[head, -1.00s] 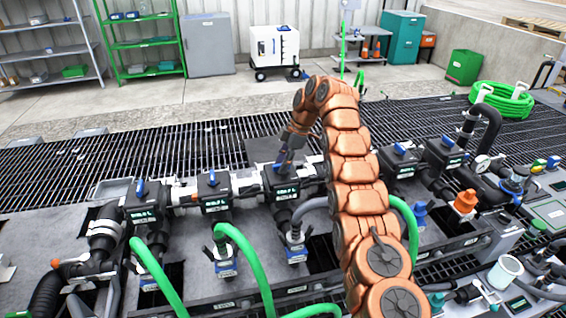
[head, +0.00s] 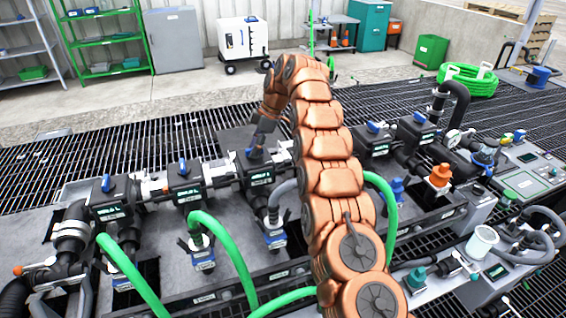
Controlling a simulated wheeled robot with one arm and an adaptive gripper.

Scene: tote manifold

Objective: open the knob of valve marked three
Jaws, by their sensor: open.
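A row of black valve blocks with blue knobs runs across the manifold. The first valve (head: 110,200) and the second valve (head: 187,182) stand at the left, their blue knobs in plain view. The third valve from the left (head: 258,177) stands near the middle; its label is too small to read. My gripper (head: 256,152) points down at the top of this third valve and is open. It hides most of that knob, so I cannot tell whether the fingers touch it. My orange arm hides the manifold just to the right.
Two more blue-knobbed valves (head: 376,138) stand right of my arm. Green hoses (head: 232,250) loop up in front of the manifold. An orange fitting (head: 439,175) and a control panel (head: 535,162) are at the right. Dark floor grating (head: 120,150) lies behind, clear.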

